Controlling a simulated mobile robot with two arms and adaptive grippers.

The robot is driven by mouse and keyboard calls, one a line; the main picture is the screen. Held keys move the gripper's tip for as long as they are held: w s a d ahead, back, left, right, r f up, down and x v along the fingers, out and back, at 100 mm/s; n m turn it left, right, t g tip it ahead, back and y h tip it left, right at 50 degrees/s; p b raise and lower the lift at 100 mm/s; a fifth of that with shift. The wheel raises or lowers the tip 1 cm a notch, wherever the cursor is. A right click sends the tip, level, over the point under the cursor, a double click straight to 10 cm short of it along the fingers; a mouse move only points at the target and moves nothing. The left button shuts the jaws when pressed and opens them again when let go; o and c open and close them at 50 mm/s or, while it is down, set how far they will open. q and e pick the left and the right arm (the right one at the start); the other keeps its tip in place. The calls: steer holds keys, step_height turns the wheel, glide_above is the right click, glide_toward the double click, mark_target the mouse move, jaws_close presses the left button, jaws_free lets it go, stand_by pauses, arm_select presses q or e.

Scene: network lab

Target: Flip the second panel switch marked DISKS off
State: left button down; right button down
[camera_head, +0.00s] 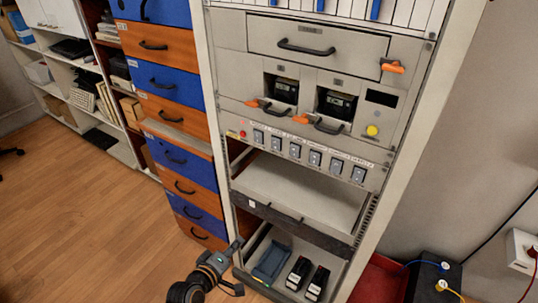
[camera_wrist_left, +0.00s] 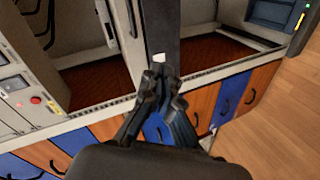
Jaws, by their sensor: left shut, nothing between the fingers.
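The switch panel (camera_head: 305,152) is a row of several grey rocker switches on the rack, with a label strip above them too small to read surely. The second switch from the left (camera_head: 276,143) shows unobstructed; I cannot tell its position. In the left wrist view, part of the panel (camera_wrist_left: 14,84) shows at the left edge, beside a red button (camera_wrist_left: 35,100). My left gripper (camera_head: 237,244) is low at the rack's left front, well below the switches. In the left wrist view its fingers (camera_wrist_left: 162,74) are together and empty. My right gripper is out of view.
A pulled-out shelf (camera_head: 290,190) juts out below the switches. A lower tray holds a blue tray (camera_head: 271,264) and two black devices (camera_head: 307,279). Orange handles (camera_head: 304,119) stick out above the panel. Blue and orange drawers (camera_head: 170,120) stand left.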

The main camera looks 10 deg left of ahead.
arm_select(q)
step_height(320, 180, up, 24)
steer(key=d+n+t+h+b, duration=0.1)
steer(key=d+n+t+h, duration=0.1)
steer(key=t, duration=0.3)
steer(key=shift+w+n+h, duration=0.25)
steer(key=shift+n+h, duration=0.15)
steer(key=shift+n, duration=0.5)
steer(key=shift+f, duration=0.1)
steer(key=p, duration=0.3)
glide_toward(275, 142)
steer(key=x, duration=0.6)
steer(key=shift+w+d, duration=0.15)
steer(key=shift+w, duration=0.4)
